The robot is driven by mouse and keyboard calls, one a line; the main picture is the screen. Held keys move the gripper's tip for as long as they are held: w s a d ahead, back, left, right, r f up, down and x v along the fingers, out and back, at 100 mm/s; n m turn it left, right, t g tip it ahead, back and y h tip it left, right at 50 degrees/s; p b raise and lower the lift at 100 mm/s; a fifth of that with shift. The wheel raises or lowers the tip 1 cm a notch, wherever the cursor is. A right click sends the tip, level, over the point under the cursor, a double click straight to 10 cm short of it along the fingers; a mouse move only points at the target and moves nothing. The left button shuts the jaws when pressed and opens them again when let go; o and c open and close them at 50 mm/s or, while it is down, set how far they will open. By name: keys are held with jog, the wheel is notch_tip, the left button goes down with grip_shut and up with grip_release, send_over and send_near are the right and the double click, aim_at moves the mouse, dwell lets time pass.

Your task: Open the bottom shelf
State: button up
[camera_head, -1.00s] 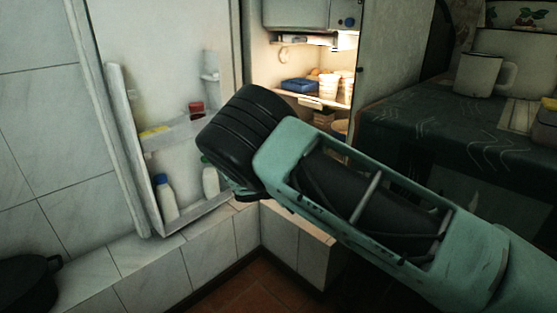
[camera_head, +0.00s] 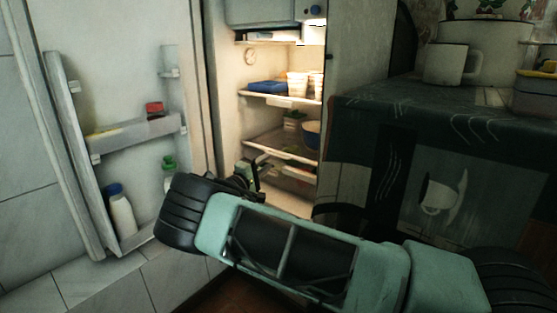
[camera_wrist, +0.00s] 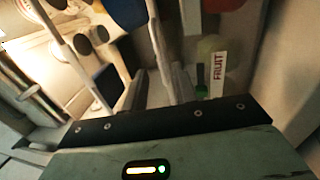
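The fridge stands open, its lit interior showing wire-edged shelves. A higher shelf (camera_head: 280,96) carries a blue box and white cups. My gripper (camera_head: 251,178) is at the fridge opening, in front of and slightly below the lower shelf's left front part. In the wrist view my gripper (camera_wrist: 160,85) shows two grey fingers apart, with nothing clearly held between them. Shelf edges (camera_wrist: 165,50) run close by the fingers; contact cannot be told.
The open fridge door (camera_head: 110,60) at left holds a blue-capped bottle (camera_head: 121,210) and a green-capped bottle (camera_head: 169,172). A bottle labelled FRUIT (camera_wrist: 217,72) is close to my gripper in the wrist view. A dark-clothed table (camera_head: 440,115) with enamelware stands right.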

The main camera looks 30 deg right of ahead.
aim_at(279, 152)
jog(key=b+x, duration=0.2)
jog(key=x, duration=0.6)
jog(key=shift+f+b, duration=0.1)
jog(key=shift+b, duration=0.3)
grip_shut()
